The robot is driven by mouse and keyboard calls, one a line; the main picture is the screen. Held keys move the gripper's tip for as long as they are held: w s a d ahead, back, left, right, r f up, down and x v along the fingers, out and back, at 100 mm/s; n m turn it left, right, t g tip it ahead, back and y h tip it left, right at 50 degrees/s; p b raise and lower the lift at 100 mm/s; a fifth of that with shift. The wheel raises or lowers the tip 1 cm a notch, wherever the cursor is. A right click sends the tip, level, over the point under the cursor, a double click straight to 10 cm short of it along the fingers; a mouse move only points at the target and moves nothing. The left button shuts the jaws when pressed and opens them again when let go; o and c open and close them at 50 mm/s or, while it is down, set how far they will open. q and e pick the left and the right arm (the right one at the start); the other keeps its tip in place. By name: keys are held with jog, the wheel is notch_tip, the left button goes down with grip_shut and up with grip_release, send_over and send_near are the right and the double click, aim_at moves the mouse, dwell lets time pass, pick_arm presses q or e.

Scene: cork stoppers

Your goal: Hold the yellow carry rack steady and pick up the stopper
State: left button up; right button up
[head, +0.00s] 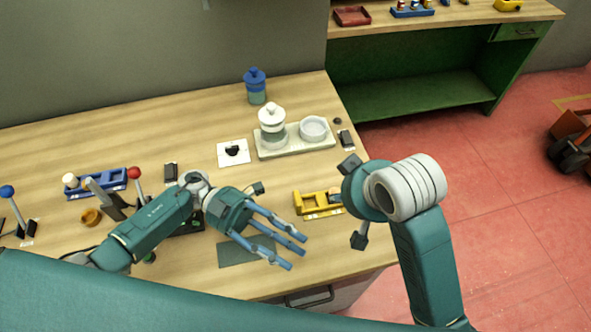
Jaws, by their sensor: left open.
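The yellow carry rack (311,204) sits on the wooden table right of centre, near the table's right edge. My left gripper (298,252) is open and empty, its blue fingers spread above the table in front of the rack and pointing right. My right gripper (347,197) is at the rack's right end. Its wrist hides most of its fingers and that end of the rack, so I cannot tell whether it touches the rack. I cannot make out a stopper for sure.
A blue rack (112,183) stands at left. A dark green mat (240,250) lies below my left gripper.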

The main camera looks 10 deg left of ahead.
pick_arm(q)
jog(key=w+d+r+n+t+y, duration=0.15)
jog(key=w+d+r+n, duration=0.25)
jog(key=w+r+n, duration=0.55)
jog(key=w+d+n+t+y, duration=0.15)
jog(key=w+t+y, duration=0.3)
jog(key=w, duration=0.75)
jog(key=m+t+y, duration=0.2)
jog(key=m+y, duration=0.7)
jog(key=y, duration=0.2)
send_near(295, 198)
notch_tip(295, 198, down, 10)
jog(key=shift+w+d+r, duration=0.1)
jog(key=shift+w+d, duration=0.05)
jog(key=shift+c, duration=0.2)
